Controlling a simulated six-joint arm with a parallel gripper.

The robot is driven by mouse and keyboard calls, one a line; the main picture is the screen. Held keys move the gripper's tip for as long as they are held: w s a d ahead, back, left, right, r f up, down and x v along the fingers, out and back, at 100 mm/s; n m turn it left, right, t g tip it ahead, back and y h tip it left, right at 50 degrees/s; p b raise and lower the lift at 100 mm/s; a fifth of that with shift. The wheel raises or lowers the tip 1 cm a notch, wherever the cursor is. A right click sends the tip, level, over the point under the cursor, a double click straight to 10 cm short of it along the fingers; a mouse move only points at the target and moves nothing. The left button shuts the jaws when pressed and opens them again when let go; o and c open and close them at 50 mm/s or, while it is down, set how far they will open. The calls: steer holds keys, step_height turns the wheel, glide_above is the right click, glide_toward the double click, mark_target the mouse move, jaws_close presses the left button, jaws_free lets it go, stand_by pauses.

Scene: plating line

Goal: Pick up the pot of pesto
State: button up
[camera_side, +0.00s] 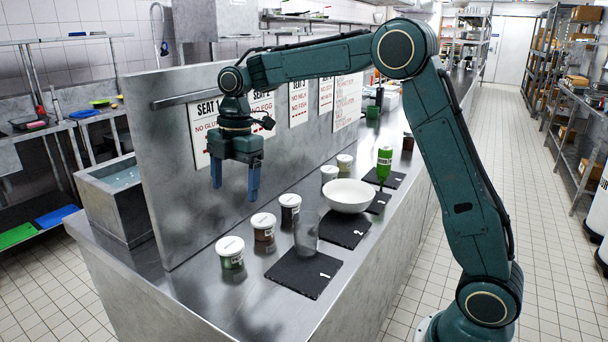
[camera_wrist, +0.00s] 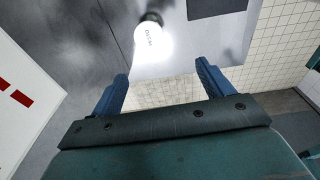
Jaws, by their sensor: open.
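The pot of pesto (camera_side: 230,253) is a small clear pot with green contents and a white lid. It stands upright on the steel counter, nearest the counter's near end. In the wrist view the lidded pot (camera_wrist: 151,38) shows from above, its lid washed out by glare and its lettering small. My gripper (camera_side: 235,188) is open and empty, its two blue fingers pointing down, above the counter and higher than the pot. In the wrist view the pot lies beyond the open fingers (camera_wrist: 162,71), between their lines and apart from them.
Other lidded pots, a brown one (camera_side: 263,228) and a dark one (camera_side: 290,208), stand in a row behind it. A clear glass (camera_side: 306,236) stands by slate mat 1 (camera_side: 303,279). A white bowl (camera_side: 348,196) is farther back. A steel partition (camera_side: 165,150) with signs runs alongside.

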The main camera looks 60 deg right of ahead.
steer(key=w+f+n, duration=0.2)
steer(key=f, duration=0.1)
steer(key=shift+w+d+g, duration=0.2)
steer(key=shift+w+g, duration=0.1)
steer(key=shift+w, duration=0.1)
steer(key=shift+f, duration=0.1)
glide_above(230, 244)
steer(key=f, duration=0.7)
steer(key=shift+d, duration=0.2)
steer(key=shift+f, duration=0.65)
steer(key=shift+a+f, duration=0.15)
steer(key=shift+f, duration=1.15)
steer(key=shift+a+f, duration=0.1)
steer(key=shift+f, duration=1.2)
